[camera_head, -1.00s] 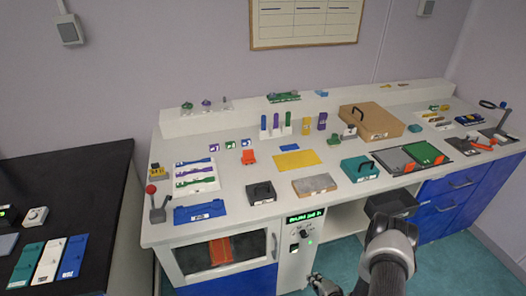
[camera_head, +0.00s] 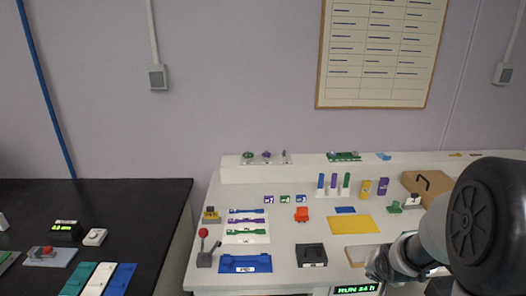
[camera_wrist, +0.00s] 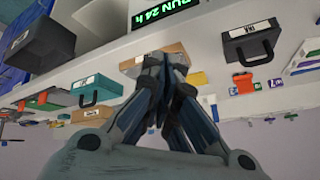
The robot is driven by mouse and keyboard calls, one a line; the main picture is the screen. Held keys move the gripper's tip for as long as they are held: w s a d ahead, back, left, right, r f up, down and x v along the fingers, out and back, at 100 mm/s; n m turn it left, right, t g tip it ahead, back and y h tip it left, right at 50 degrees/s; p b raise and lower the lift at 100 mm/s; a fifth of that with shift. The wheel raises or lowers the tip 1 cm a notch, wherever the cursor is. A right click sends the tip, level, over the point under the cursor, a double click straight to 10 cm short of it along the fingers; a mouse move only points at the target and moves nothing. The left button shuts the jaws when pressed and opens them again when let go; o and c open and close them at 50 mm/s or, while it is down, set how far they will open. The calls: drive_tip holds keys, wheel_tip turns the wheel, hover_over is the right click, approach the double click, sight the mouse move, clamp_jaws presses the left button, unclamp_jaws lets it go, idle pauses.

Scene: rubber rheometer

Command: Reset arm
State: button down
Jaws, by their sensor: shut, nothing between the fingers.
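My gripper (camera_head: 376,264) is at the lower right of the head view, in front of the white bench (camera_head: 212,283). My dark arm joint fills the right edge there and hides part of the bench. In the wrist view my gripper (camera_wrist: 164,68) is in the middle, its fingers shut and empty. The wrist picture looks upside down, with the bench items behind the fingers. The gripper appears apart from them, though the gap is hard to judge.
A green "RUN 24 h" display (camera_head: 357,289) lies close below the gripper. A black handled box (camera_head: 311,255), a yellow sheet (camera_head: 352,225) and a cardboard box (camera_head: 425,187) are on the bench. A black table (camera_head: 150,215) stands left.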

drive_tip(key=s+a+r+n+g+y, duration=0.1)
drive_tip(key=s+a+r+n, duration=0.2)
drive_tip(key=s+a+r, duration=0.45)
drive_tip(key=s+a+r+n, duration=0.2)
drive_tip(key=s+a+r, duration=0.3)
drive_tip(key=s+r, duration=0.4)
drive_tip(key=s+a+n+g+y, duration=0.1)
drive_tip(key=s+a, duration=0.3)
drive_tip(key=s, duration=0.7)
drive_tip(key=shift+f+n, duration=0.2)
drive_tip(key=shift+n, duration=0.6)
